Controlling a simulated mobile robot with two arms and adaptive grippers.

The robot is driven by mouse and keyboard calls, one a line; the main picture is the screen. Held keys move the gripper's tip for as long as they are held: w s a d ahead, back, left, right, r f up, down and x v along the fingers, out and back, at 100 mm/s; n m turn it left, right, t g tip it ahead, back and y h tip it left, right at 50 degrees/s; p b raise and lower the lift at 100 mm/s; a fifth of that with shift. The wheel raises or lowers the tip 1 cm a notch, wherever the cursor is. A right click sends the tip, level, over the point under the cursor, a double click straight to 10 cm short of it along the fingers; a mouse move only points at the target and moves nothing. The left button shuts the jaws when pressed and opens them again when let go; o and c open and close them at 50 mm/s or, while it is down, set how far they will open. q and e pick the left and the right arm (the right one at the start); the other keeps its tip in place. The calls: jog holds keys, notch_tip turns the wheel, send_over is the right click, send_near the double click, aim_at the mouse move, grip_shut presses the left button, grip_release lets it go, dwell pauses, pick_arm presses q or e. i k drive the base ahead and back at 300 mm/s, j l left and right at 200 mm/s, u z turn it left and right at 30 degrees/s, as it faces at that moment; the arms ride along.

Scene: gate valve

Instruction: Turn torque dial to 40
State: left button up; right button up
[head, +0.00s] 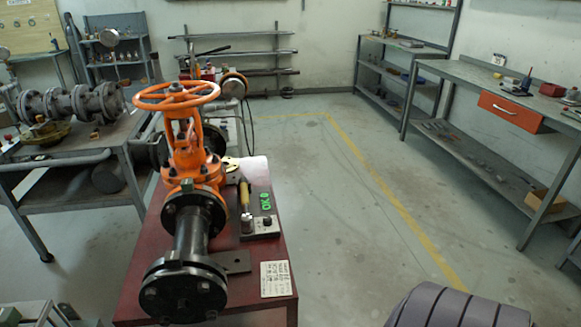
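A small dark control box (258,205) sits on the dark red bench (240,285), right of the orange gate valve (190,140). The box has a lit green display (265,201) whose characters are too small to read surely. Below the display is a small round dial (266,223) on the box's front part; its pointer setting cannot be made out. A yellow-handled tool (245,195) stands upright at the box's left side. The valve has an orange handwheel (176,95) on top and a black flange (183,290) at the near end. Neither of my grippers is in view.
A white label plate (275,279) is at the bench's right front corner. A pale cloth-like thing (252,169) lies behind the box. Clear floor with a yellow line (400,210) lies right of the bench. Grey workbenches (445,72) stand at right, a pipe table (75,145) at left.

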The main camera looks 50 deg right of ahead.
aim_at(267, 220)
jog(key=z, duration=1.3)
